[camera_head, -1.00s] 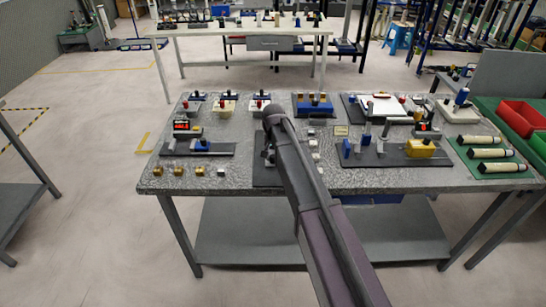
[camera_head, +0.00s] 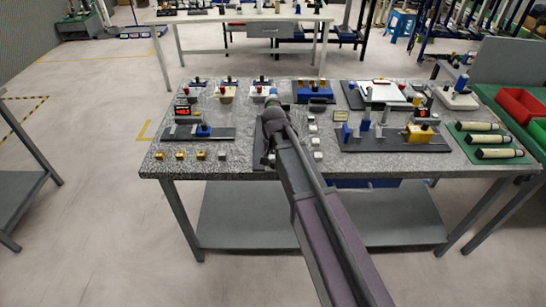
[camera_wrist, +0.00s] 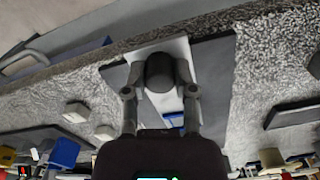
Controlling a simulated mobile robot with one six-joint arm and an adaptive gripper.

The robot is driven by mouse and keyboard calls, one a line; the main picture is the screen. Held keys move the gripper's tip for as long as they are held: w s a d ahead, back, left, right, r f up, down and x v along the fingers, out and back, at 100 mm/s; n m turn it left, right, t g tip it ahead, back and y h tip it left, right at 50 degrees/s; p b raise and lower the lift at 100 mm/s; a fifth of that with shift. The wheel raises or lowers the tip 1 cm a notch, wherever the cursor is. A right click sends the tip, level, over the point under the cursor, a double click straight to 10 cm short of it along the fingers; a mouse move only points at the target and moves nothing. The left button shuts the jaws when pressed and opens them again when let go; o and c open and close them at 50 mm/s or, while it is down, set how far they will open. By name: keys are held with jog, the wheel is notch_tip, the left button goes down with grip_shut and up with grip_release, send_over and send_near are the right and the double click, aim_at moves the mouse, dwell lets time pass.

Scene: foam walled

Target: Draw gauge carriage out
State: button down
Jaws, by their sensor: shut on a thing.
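My gripper (camera_wrist: 160,92) is shut on a dark rounded knob (camera_wrist: 160,72) in the wrist view, with one finger on each side. The knob stands over a pale grey plate (camera_wrist: 181,48), which I take to be the gauge carriage. The plate lies over a dark flat base (camera_wrist: 215,75). A small blue part (camera_wrist: 176,121) shows between the fingers, partly hidden. In the head view my arm covers most of this spot near the bench's front middle. Only a strip of the dark base (camera_head: 259,134) shows there, and the fingertips are hidden.
The speckled bench (camera_head: 225,170) carries a station with a red display (camera_head: 182,110) at left and one with a yellow block (camera_head: 419,134) at right. Brass blocks (camera_head: 181,155) line the front left. Pale blocks (camera_head: 316,142) stand just right of my arm.

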jog(key=shift+s, duration=1.1)
jog(key=shift+c, duration=2.1)
grip_release()
jog(key=shift+w, duration=0.2)
